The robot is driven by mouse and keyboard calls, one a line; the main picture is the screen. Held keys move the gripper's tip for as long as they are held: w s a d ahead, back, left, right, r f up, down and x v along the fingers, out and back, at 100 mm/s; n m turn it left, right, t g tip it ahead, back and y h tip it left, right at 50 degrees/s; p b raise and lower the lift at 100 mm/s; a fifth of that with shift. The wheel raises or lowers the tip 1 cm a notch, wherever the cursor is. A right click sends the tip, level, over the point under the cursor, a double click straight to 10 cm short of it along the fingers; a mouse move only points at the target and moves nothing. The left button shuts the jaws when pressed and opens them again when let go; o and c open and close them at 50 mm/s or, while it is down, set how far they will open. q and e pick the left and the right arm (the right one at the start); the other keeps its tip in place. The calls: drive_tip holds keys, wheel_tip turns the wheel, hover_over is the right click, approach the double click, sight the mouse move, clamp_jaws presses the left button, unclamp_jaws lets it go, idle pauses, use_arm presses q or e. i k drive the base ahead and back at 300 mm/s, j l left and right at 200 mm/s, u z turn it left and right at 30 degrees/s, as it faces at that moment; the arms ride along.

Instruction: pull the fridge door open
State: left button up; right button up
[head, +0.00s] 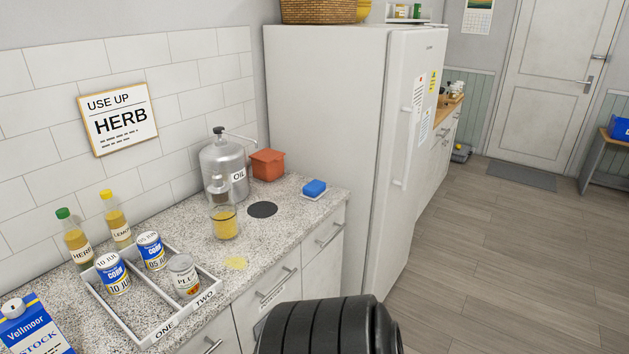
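The tall white fridge (320,110) stands at the end of the counter, its side panel toward me. Its door (393,210) faces right over the wooden floor and looks closed. A white vertical handle (403,150) runs along the door, seen at a steep angle. Papers and a yellow label are stuck on the door front. Neither of my grippers is in view.
A speckled counter (275,232) runs up to the fridge, with an oil can (222,165), a glass, a blue sponge (314,187) and a divided tray of cans. A basket (318,10) sits on the fridge. The floor (480,260) right of the door is clear.

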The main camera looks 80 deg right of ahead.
sight(415, 57)
drive_tip(key=z, duration=3.25)
